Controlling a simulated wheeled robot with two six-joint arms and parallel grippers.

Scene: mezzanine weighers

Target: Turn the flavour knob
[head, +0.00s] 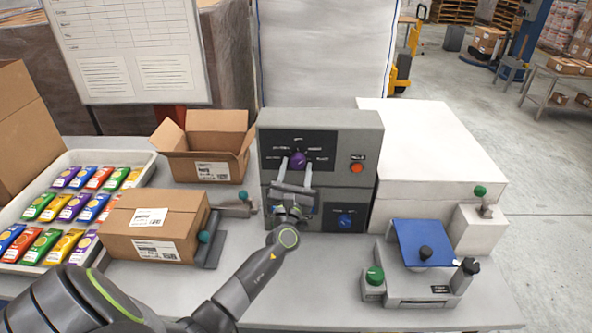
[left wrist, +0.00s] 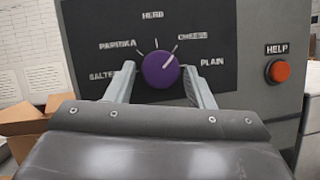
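The flavour knob (head: 298,159) is round and purple on the dark upper panel of a grey machine (head: 366,126). In the left wrist view the knob (left wrist: 160,70) has a white mark pointing up and right, toward CHEESE. The labels around it read SALTED, PAPRIKA, HERB, CHEESE and PLAIN. My left gripper (head: 296,168) is open in front of the panel. My right gripper is not in view.
An orange HELP button (head: 357,168) is right of the knob, and a blue knob (head: 345,220) is below. An open carton (head: 207,146), a closed carton (head: 152,222) and a tray of colourful packets (head: 146,158) stand left. A blue-topped device (head: 423,243) stands right.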

